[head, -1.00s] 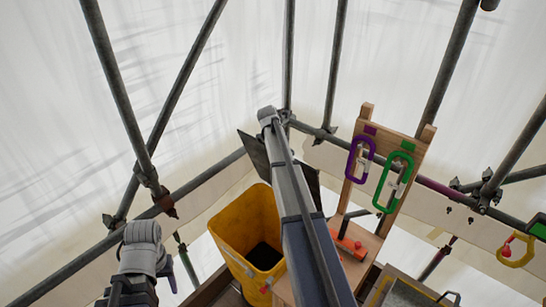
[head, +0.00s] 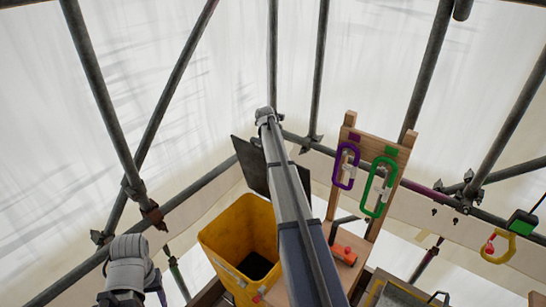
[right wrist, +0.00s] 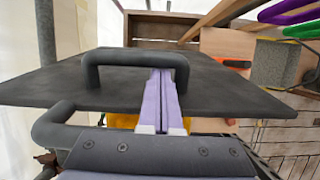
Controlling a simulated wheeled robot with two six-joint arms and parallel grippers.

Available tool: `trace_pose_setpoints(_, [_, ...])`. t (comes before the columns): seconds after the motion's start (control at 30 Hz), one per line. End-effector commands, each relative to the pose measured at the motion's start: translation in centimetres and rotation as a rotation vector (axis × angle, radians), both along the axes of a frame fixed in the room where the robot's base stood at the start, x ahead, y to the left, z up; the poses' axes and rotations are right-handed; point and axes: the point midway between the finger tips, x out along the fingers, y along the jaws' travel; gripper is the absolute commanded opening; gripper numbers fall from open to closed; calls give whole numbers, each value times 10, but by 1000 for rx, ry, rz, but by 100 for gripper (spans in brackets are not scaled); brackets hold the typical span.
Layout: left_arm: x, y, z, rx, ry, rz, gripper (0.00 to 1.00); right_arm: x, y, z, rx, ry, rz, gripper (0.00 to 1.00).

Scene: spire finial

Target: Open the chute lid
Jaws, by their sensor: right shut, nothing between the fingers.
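The chute is a yellow bin (head: 215,240) with a dark, open mouth. Its lid (head: 248,165) is a dark flat plate, raised and tilted at the bin's far side, partly hidden behind my right arm. In the right wrist view the lid (right wrist: 245,85) carries a black arched handle (right wrist: 135,57). My right gripper (right wrist: 162,72) is shut and empty, its pale purple fingers reaching to the handle, tips just under its bar. I cannot tell whether they touch. My left arm is at the lower left in the head view; its gripper (head: 157,285) is mostly hidden.
A wooden stand right of the bin holds a purple loop (head: 338,170) and a green loop (head: 368,200). An orange-red object (head: 345,255) lies on its shelf. A yellow ring (head: 490,258) hangs at right. Grey scaffold poles (head: 95,110) surround the place.

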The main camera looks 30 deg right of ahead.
Motion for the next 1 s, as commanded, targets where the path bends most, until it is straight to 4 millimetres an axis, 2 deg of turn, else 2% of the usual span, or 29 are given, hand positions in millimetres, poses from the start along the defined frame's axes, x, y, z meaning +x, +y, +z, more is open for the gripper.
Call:
trace_pose_setpoints(0.03, [0,0,-3,0,0,0,55,13,-46,15,-183,-49,30,0])
trace_pose_setpoints(0.17, [0,0,-4,0,0,0,55,9,-37,13,-184,-49,31,0])
trace_pose_setpoints(0.67, [0,0,-19,0,0,0,55,-22,48,-3,-183,-49,34,0])
trace_pose_setpoints(1.0, [0,0,-42,0,0,0,55,-45,109,-27,-179,-49,33,0])
